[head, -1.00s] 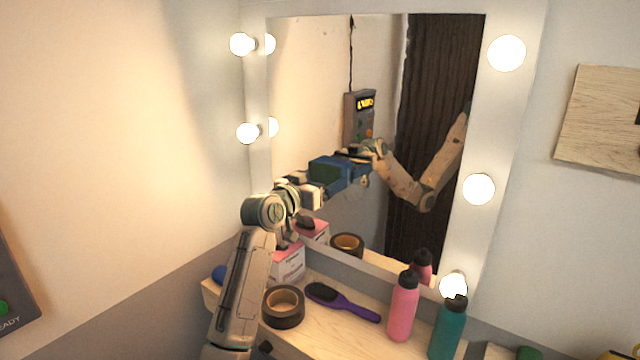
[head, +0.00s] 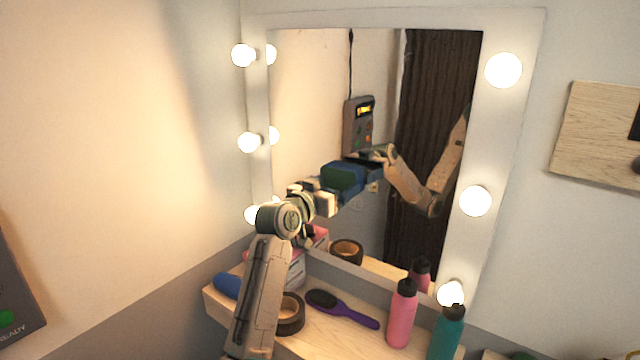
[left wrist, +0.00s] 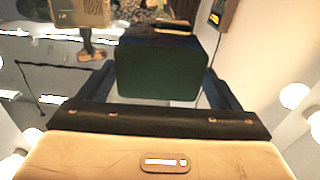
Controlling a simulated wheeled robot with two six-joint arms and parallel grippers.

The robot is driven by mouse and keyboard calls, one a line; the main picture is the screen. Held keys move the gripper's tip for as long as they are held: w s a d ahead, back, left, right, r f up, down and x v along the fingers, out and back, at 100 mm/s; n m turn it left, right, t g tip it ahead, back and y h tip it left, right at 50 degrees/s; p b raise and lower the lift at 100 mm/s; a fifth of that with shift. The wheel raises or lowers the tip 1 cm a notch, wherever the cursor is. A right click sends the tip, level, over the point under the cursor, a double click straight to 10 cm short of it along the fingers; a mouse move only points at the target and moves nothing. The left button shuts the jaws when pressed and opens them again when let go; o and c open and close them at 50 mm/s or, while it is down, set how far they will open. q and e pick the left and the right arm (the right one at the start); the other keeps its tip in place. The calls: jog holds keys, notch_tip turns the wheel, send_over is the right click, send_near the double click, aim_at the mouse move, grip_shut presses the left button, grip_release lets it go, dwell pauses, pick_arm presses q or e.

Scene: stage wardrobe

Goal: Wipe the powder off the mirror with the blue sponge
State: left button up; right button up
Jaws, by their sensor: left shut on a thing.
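The mirror (head: 310,100) stands upright in a white frame behind the shelf. My left gripper (head: 345,180) is in front of its lower middle, at or close to the glass; contact cannot be made out. It is shut on the sponge (left wrist: 160,68), a dark block with a green face that sits between the two blue fingers in the left wrist view. The arm's reflection fills the glass right of the gripper. Faint pale specks show on the glass near the gripper, but I cannot clearly tell powder from reflections. My right gripper is not in view.
Round bulbs line the mirror frame (head: 512,125). On the wooden shelf (head: 325,340) stand a pink bottle (head: 401,318), a teal bottle (head: 447,335), a purple brush (head: 345,308), a tape roll (head: 291,315) and a pink-and-white box, partly hidden by my arm.

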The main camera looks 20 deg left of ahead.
pick_arm(q)
jog(key=shift+s+d+p, duration=0.2)
jog(key=shift+d, duration=0.4)
jog(key=shift+s+d+p, duration=0.15)
jog(key=shift+s+d, duration=0.05)
jog(key=shift+d, duration=0.35)
jog(key=shift+s+d+p, duration=0.15)
jog(key=shift+s+d, duration=0.1)
jog(key=shift+d, duration=0.4)
jog(key=shift+s+d+p, duration=0.15)
jog(key=shift+s+d, duration=0.1)
jog(key=shift+d, duration=0.45)
jog(key=shift+s+d+p, duration=0.15)
jog(key=shift+s+d, duration=0.1)
jog(key=shift+d, duration=0.4)
jog(key=shift+s+d+f, duration=0.1)
jog(key=shift+s+d, duration=0.1)
jog(key=shift+d, duration=0.35)
jog(key=shift+s+d, duration=0.15)
jog(key=shift+d, duration=0.35)
jog(key=shift+s+d+p, duration=0.1)
jog(key=shift+d+p, duration=0.1)
jog(key=shift+p, duration=0.1)
jog(key=shift+d, duration=0.15)
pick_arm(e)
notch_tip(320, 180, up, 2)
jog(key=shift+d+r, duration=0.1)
